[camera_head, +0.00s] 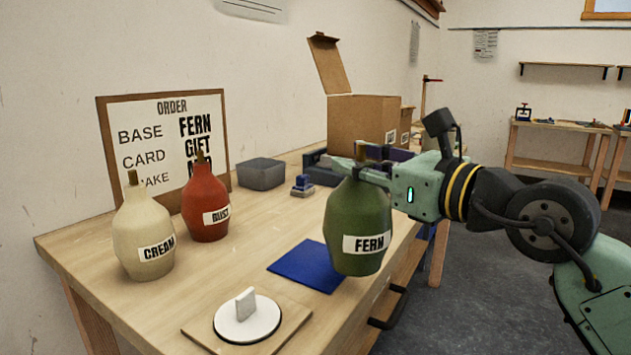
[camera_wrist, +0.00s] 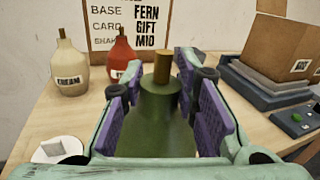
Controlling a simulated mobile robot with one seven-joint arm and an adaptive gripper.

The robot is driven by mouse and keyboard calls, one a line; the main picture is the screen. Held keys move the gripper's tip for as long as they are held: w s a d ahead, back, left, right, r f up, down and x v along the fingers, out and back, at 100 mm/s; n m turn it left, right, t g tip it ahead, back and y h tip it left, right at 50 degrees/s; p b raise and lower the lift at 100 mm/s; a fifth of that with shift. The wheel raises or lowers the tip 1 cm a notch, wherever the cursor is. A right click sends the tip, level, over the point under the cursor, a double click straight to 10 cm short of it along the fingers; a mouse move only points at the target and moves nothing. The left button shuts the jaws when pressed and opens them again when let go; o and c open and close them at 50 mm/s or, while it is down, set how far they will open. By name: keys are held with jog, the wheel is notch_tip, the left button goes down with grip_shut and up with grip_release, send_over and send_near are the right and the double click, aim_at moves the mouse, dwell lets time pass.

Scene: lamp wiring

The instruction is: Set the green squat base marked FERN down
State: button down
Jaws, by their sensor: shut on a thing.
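The green squat base marked FERN (camera_head: 358,222) hangs upright in my gripper (camera_head: 362,170), beside the right end of the blue mat (camera_head: 307,265). In the head view its label faces the camera and its bottom overlaps the bench's front edge; I cannot tell its exact height above the bench. In the wrist view the green base (camera_wrist: 158,115) stands between the purple finger pads of my gripper (camera_wrist: 165,105), which are shut around its neck. Its brown stem points up.
A cream base (camera_head: 144,238) and a red base (camera_head: 206,205) stand on the left of the bench. A white disc (camera_head: 247,320) on a board lies in front. An order board (camera_head: 150,130), a grey tray (camera_head: 262,174) and a cardboard box (camera_head: 360,125) are behind.

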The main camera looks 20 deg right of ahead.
aim_at(379, 200)
jog(key=w+a+f+p, duration=0.2)
jog(key=w+a+f, duration=0.1)
jog(key=w, duration=0.6)
jog(key=shift+f, duration=0.55)
jog(key=shift+a+f, duration=0.1)
jog(key=shift+f, duration=0.1)
jog(key=c, duration=1.2)
grip_release()
jog(key=shift+c, duration=0.2)
jog(key=b+v, duration=0.2)
jog(key=v, duration=1)
jog(key=shift+r+b, duration=0.15)
jog(key=shift+b, duration=0.2)
